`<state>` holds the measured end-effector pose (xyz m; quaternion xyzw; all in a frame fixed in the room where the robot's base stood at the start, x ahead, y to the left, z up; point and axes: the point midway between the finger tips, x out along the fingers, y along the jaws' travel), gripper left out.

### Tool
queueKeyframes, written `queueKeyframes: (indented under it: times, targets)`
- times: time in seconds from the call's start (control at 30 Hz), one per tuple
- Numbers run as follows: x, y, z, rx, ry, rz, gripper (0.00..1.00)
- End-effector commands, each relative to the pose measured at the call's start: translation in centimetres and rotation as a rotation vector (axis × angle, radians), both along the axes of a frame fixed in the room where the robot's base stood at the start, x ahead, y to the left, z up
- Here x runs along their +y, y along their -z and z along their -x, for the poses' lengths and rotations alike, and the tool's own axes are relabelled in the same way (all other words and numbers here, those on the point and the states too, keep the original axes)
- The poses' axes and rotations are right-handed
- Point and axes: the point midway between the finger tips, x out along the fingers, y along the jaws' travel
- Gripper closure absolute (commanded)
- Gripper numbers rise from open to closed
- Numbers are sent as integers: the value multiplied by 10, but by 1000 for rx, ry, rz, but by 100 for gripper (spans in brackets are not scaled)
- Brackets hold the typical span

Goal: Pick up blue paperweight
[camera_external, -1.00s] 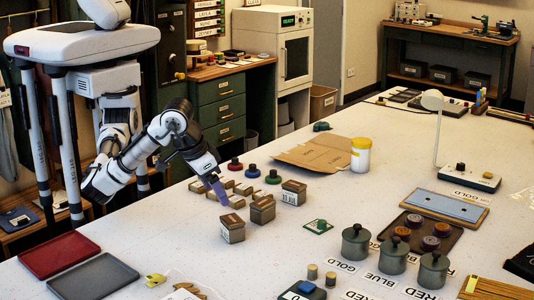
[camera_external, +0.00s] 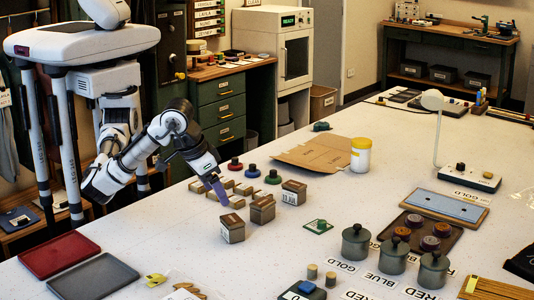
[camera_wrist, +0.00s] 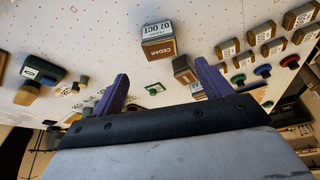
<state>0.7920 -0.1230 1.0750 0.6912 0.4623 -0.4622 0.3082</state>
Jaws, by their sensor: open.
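A small round blue piece with a dark knob (camera_external: 252,171), likely the blue paperweight, stands on the table between a red one (camera_external: 235,164) and a green one (camera_external: 273,177). In the wrist view the blue piece (camera_wrist: 263,71) is at the right, beyond the right fingertip. My gripper (camera_external: 218,189) is open, with purple fingers, above the table beside small labelled boxes and nearer the camera than the blue piece. In the wrist view nothing shows held between the fingertips (camera_wrist: 161,85).
A labelled cedar box (camera_wrist: 158,41) and another brown box (camera_wrist: 184,68) are close to the fingers. A cardboard sheet (camera_external: 312,153) lies behind.

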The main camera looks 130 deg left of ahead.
Motion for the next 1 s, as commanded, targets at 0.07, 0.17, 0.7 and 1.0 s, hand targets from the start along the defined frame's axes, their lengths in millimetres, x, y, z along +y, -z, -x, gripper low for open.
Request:
queueKeyframes:
  times: [0.07,0.17,0.7,1.0]
  targets:
    - [0,0,0,0,0,0,22]
    - [0,0,0,0,0,0,22]
    - [120,-18,18,17,-80,51,29]
    - [325,-22,149,68,-193,211,29]
